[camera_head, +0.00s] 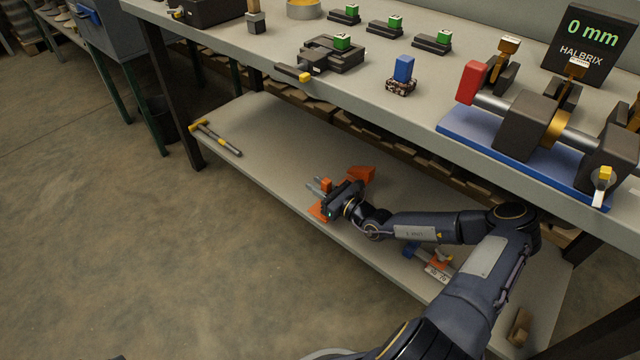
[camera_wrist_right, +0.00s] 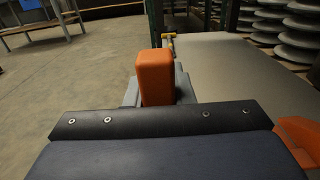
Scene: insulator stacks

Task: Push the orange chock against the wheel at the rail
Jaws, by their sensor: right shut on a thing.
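My right gripper (camera_head: 325,187) is low over the lower shelf, shut on an upright orange block (camera_head: 326,184). The block stands between the grey fingers in the right wrist view (camera_wrist_right: 155,77). A flat orange piece (camera_head: 317,212) shows beside the gripper on its near side. An orange wedge-shaped piece (camera_head: 361,174) shows on its far side, and orange also shows at the right edge of the wrist view (camera_wrist_right: 301,140). My gripper hides whether these orange parts are one chock. I cannot make out the wheel or the rail. My left gripper is out of view.
The lower shelf (camera_head: 262,135) holds a yellow-headed hammer (camera_head: 215,136) at its left end and a blue-and-orange tool (camera_head: 425,256) by my forearm. The workbench top (camera_head: 270,50) overhangs it. Stacked discs (camera_wrist_right: 285,25) stand at the right in the wrist view.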

